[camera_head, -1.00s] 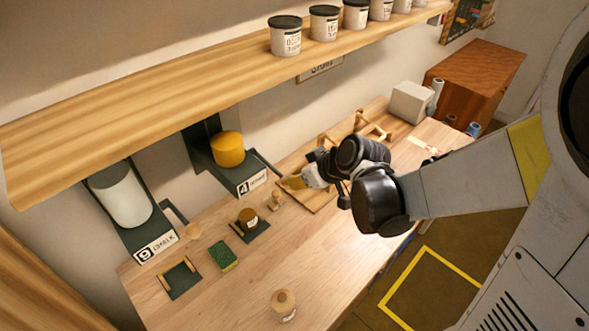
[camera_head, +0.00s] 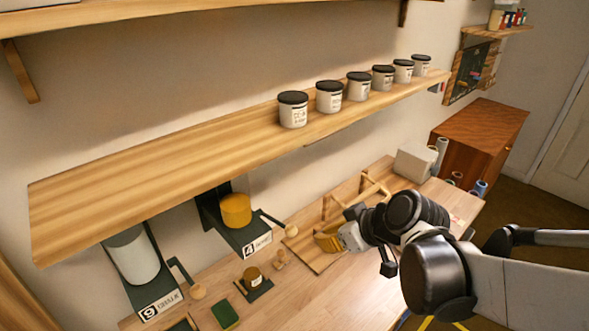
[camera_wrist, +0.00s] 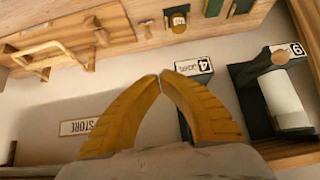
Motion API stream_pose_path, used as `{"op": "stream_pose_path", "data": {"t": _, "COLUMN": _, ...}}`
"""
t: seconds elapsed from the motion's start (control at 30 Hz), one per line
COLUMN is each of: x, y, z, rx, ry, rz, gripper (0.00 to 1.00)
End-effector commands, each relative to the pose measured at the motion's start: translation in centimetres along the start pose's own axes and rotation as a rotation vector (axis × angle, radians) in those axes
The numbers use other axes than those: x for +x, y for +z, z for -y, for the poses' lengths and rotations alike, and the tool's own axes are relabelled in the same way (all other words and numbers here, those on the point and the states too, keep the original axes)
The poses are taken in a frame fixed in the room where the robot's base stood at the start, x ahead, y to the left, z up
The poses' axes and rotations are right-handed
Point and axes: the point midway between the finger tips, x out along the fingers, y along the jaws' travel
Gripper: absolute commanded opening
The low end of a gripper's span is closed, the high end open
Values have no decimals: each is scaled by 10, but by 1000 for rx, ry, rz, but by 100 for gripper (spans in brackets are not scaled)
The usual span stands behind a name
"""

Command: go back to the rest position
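My gripper (camera_head: 328,241) is at the end of my arm, above the wooden table (camera_head: 310,295) and in front of the wall shelf. In the wrist view its two yellow fingers (camera_wrist: 162,78) come together at the tips with nothing between them. The table, the number 4 dispenser (camera_wrist: 195,68) and the number 9 dispenser (camera_wrist: 284,100) show beyond the fingers. Part of the wooden rack behind my gripper is hidden in the head view.
Several lidded jars (camera_head: 329,97) stand on the long wall shelf (camera_head: 150,165) above the table. The yellow container (camera_head: 236,210) and the white cylinder (camera_head: 131,256) sit in dispensers. A green sponge (camera_head: 225,315) lies on the table, and a brown cabinet (camera_head: 480,135) stands at the far right.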

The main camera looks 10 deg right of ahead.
Motion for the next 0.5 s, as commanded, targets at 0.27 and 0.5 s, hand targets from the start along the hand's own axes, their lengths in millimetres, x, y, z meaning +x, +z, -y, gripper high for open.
{"op": "stream_pose_path", "data": {"t": 0.27, "x": 0, "y": 0, "z": 0, "rx": 0, "ry": 0, "rz": 0, "gripper": 0}}
{"op": "stream_pose_path", "data": {"t": 0.5, "x": 12, "y": 31, "z": 5, "rx": 61, "ry": 38, "rz": 37, "gripper": 0}}
